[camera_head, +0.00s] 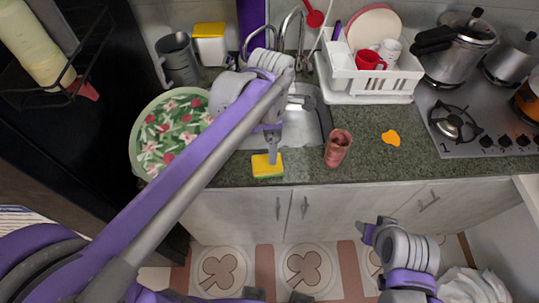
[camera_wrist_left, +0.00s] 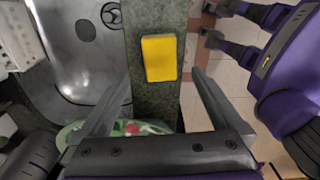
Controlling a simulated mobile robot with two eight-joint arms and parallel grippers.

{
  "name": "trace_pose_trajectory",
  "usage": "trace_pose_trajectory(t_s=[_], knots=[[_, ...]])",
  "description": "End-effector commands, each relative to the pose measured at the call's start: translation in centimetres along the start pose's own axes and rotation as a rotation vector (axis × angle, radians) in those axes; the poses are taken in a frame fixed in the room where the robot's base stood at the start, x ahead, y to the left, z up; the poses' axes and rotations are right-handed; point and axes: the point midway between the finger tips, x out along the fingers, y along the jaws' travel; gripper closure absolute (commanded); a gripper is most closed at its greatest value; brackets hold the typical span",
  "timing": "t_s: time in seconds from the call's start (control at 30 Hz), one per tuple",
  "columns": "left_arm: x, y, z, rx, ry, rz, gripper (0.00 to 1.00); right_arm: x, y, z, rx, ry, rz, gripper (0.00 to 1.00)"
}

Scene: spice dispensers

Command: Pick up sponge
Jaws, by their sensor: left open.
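The sponge (camera_head: 267,167) is a small yellow block with a green underside. It lies on the dark green counter near its front edge, in front of the sink. It also shows in the left wrist view (camera_wrist_left: 160,58).
A floral tray (camera_head: 172,140) stands left of the sink (camera_head: 300,128). A reddish cup (camera_head: 337,148) and an orange patch (camera_head: 391,138) are to the sponge's right. A white dish rack (camera_head: 375,82) and a stove (camera_head: 470,125) with pots lie behind and right.

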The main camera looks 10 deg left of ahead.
Motion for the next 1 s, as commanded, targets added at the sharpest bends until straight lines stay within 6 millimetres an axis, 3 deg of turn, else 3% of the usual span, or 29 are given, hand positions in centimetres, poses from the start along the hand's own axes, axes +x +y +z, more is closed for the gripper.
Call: trace_pose_trajectory(t_s=[0.2, 0.43, 0.7, 1.0], knots=[[3.6, 0.0, 0.0, 0.001, 0.0, 0.0, 0.0, 0.3, 0.0, 0.4, 0.0, -0.003, 0.0, 0.5], [5.3, 0.1, -0.1, 0.002, -0.001, 0.001, 0.0, 0.3, 0.0, 0.3, 0.0, -0.003, 0.0, 0.5], [9.2, 0.3, -0.1, 0.002, -0.001, 0.0, 0.0, 0.3, 0.0, 0.4, 0.0, -0.003, 0.0, 0.5], [9.8, 0.2, -0.2, 0.003, -0.001, 0.001, 0.0, 0.4, 0.0, 0.4, 0.0, -0.004, 0.0, 0.5]])
